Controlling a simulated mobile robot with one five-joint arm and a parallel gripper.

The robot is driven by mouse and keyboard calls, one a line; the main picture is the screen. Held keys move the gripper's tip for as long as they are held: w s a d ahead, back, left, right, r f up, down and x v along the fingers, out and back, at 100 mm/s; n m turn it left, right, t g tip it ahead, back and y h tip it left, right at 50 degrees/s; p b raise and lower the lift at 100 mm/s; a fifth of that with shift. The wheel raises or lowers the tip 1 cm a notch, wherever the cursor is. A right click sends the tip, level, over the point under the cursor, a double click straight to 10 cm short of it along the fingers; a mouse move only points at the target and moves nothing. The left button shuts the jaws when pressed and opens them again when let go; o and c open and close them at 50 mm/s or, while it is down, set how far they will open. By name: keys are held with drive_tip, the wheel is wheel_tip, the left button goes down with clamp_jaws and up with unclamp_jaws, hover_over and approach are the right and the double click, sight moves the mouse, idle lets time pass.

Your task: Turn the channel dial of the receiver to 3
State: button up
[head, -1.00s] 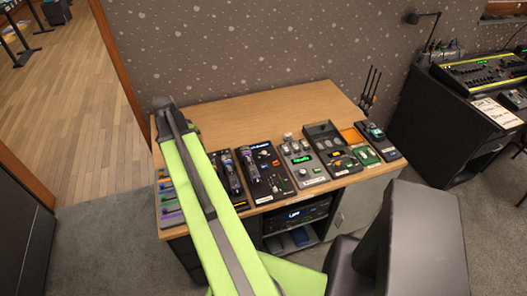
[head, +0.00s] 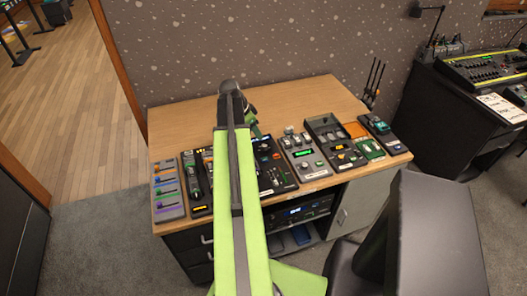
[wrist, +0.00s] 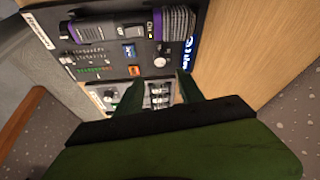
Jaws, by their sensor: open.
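A dark panel (head: 283,178), which looks like the receiver, lies on the desk, partly hidden behind my arm in the head view. It also shows in the wrist view (wrist: 110,62), with a handheld microphone (wrist: 150,24), a blue display (wrist: 129,50) and an orange display (wrist: 134,71). A small pale round knob (wrist: 160,62) on it may be the channel dial; its setting is too small to read. My gripper (wrist: 160,92) is open and empty, its fingers apart above the grey neighbouring panel and near the dark panel's edge. In the head view its tips are mostly hidden.
The grey panel (head: 305,163) with a green display is right of the dark one. Several other panels line the desk's front edge, including a fader panel (head: 167,190) at left. The wooden desk top (head: 180,125) behind them is largely bare. Antennas (head: 374,80) stand at the back right.

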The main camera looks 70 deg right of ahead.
sight(264, 145)
drive_tip(key=b+x, duration=0.8)
drive_tip(key=x, duration=0.2)
drive_tip(key=shift+f, duration=0.25)
drive_tip(key=shift+r, duration=0.1)
clamp_jaws()
